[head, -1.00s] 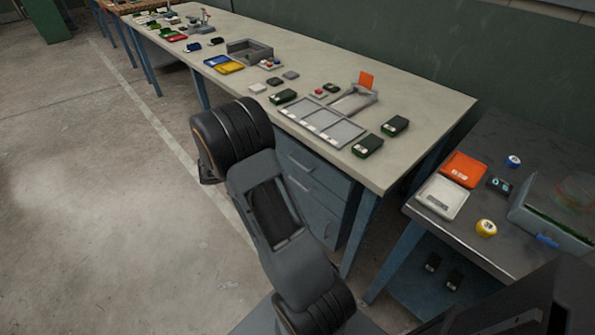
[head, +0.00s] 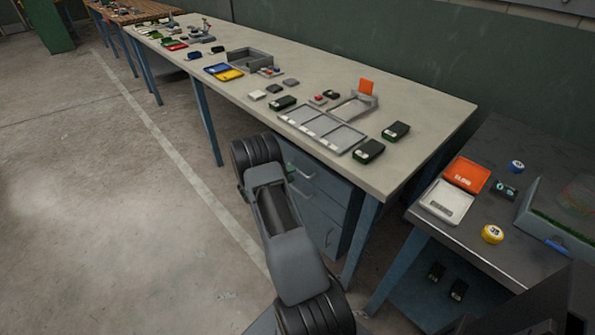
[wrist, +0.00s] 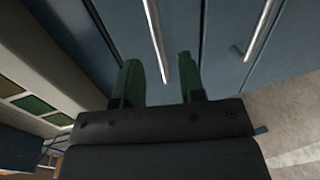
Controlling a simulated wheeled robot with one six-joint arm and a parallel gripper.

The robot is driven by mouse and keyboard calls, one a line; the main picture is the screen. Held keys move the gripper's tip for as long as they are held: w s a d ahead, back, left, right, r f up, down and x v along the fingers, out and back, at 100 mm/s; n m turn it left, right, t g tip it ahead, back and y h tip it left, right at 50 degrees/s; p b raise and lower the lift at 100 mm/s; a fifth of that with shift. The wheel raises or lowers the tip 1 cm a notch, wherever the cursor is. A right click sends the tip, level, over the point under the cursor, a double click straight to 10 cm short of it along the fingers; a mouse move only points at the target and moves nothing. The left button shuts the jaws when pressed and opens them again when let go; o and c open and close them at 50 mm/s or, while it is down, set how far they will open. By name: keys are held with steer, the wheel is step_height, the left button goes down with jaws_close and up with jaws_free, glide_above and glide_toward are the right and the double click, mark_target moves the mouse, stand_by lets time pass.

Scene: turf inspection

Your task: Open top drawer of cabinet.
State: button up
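The blue-grey cabinet (head: 340,205) stands under the light workbench, its drawer fronts partly hidden by my arm in the head view. The drawers look shut. In the wrist view, the bar handle (wrist: 153,35) of what looks like the top drawer lies nearest the bench side. A second handle (wrist: 262,30) is further right. My gripper (wrist: 158,60) is open, with two green fingers pointing at the drawer front. The first handle appears between the fingertips; I cannot tell whether they touch it. My gripper is hidden in the head view.
The workbench (head: 415,105) overhangs the cabinet and carries trays and small boxes. A dark side table (head: 480,265) with a scale and pucks stands at the right. A bench leg (head: 362,238) is close beside the cabinet. Open concrete floor (head: 110,230) lies left.

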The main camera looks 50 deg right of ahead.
steer(key=shift+x, duration=2.15)
jaws_close()
